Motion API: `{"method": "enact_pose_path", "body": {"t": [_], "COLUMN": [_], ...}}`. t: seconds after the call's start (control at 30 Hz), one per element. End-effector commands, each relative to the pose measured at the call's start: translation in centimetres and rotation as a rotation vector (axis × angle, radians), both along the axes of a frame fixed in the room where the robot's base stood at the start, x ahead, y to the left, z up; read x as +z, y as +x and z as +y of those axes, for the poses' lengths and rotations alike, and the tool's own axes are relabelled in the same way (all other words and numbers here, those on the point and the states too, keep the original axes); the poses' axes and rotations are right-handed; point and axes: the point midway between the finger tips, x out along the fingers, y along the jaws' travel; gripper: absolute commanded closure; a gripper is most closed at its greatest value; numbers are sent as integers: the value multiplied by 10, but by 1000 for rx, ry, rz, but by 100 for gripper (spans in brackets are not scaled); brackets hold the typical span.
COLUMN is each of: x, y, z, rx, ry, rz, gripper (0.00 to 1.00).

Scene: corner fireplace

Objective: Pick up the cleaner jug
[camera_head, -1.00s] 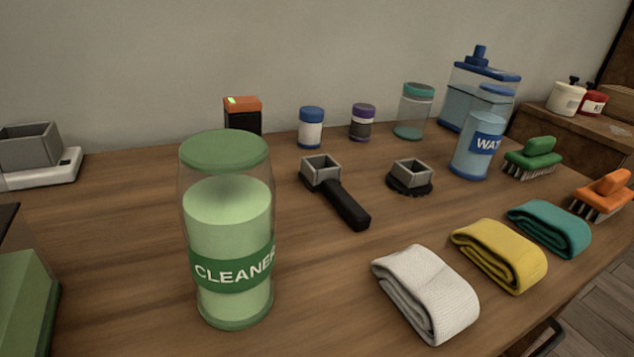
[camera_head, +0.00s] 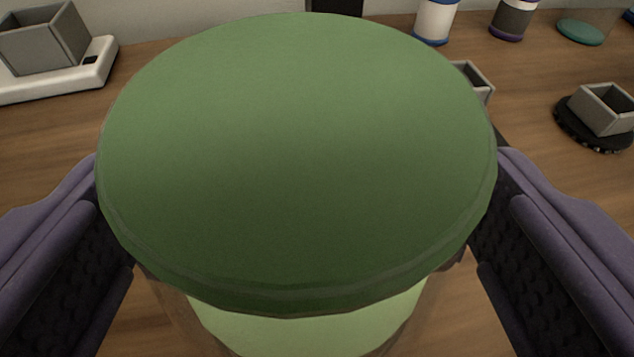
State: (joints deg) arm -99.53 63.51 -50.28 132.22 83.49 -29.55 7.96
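The cleaner jug (camera_head: 297,150) fills the middle of the view, seen from above and close. Its round green lid covers most of the picture, with part of the clear body and pale green contents showing below it. The label is hidden. My gripper (camera_head: 300,225) is open, with one purple finger with a dark textured pad on each side of the jug. Strips of table show between the pads and the jug's body low in the view. The lid hides the fingertips' far ends in part, so contact there cannot be seen.
A white scale with a grey box (camera_head: 45,40) sits at the back left. A blue-and-white jar (camera_head: 435,20), a purple-and-dark jar (camera_head: 514,18) and a small grey box on a black base (camera_head: 600,112) stand at the right. Another grey box partly shows behind the lid.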

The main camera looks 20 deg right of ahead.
Motion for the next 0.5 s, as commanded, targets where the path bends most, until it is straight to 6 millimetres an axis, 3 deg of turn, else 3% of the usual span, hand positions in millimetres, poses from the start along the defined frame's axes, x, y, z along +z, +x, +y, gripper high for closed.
{"method": "enact_pose_path", "body": {"t": [0.3,0.5], "x": [-1,-1], "y": [8,8], "z": [-3,-3], "rx": [1,0], "ry": [0,0], "rz": [0,0], "gripper": [1,47]}}
